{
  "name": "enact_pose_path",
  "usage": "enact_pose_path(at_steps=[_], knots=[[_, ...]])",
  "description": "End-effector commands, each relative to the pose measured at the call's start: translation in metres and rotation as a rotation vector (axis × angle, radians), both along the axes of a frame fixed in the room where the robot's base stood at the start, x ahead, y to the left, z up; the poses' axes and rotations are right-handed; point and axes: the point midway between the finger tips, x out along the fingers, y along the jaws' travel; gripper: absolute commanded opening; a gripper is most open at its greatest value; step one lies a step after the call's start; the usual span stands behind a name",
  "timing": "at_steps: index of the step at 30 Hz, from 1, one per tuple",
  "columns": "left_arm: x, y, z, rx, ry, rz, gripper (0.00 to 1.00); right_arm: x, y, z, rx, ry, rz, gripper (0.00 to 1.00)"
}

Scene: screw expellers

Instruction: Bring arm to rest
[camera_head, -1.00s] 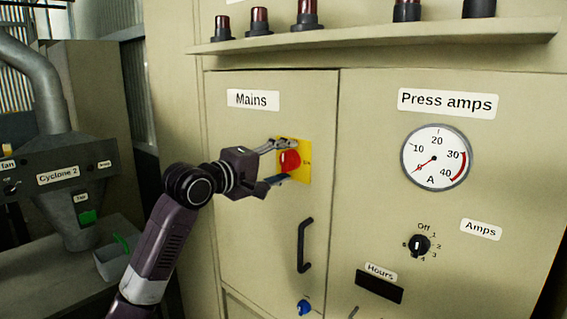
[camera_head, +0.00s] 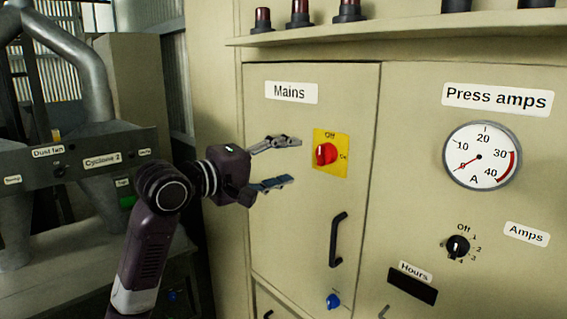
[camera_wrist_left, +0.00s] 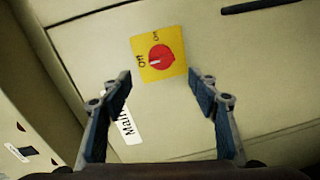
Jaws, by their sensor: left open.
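My left gripper (camera_head: 284,163) is open and empty, held in front of the cabinet door to the left of the red mains switch (camera_head: 326,154). The switch is a red rotary knob on a yellow plate marked Off and On, under the Mains label (camera_head: 291,92). In the left wrist view the red knob (camera_wrist_left: 160,58) shows beyond and between the open fingers (camera_wrist_left: 160,90), clear of both. Its pale pointer mark lies toward the Off side there. My right gripper is in neither view.
The cabinet door has a black handle (camera_head: 338,239) and a blue knob (camera_head: 333,301). A shelf (camera_head: 400,35) with dark red lamps juts out above. To the right are the Press amps gauge (camera_head: 482,156) and a black selector (camera_head: 457,247). Cyclone machinery (camera_head: 90,160) stands at left.

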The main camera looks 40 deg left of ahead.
Motion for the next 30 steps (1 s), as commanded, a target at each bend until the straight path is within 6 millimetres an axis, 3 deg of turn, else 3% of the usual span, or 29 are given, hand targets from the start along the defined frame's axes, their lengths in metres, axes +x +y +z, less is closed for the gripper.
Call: enact_pose_path(at_steps=[22, 26, 29, 30], knots=[[-0.003, 0.003, -0.004, -0.001, 0.005, 0.003, 0.55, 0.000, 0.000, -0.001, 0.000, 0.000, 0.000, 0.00], [0.018, 0.019, -0.039, -0.005, 0.045, 0.023, 0.55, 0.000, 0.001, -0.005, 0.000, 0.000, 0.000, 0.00], [0.044, 0.041, -0.094, 0.007, 0.106, 0.054, 0.55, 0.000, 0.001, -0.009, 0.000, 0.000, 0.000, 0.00], [0.054, 0.050, -0.122, 0.016, 0.138, 0.068, 0.55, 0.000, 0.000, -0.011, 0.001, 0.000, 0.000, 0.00]])
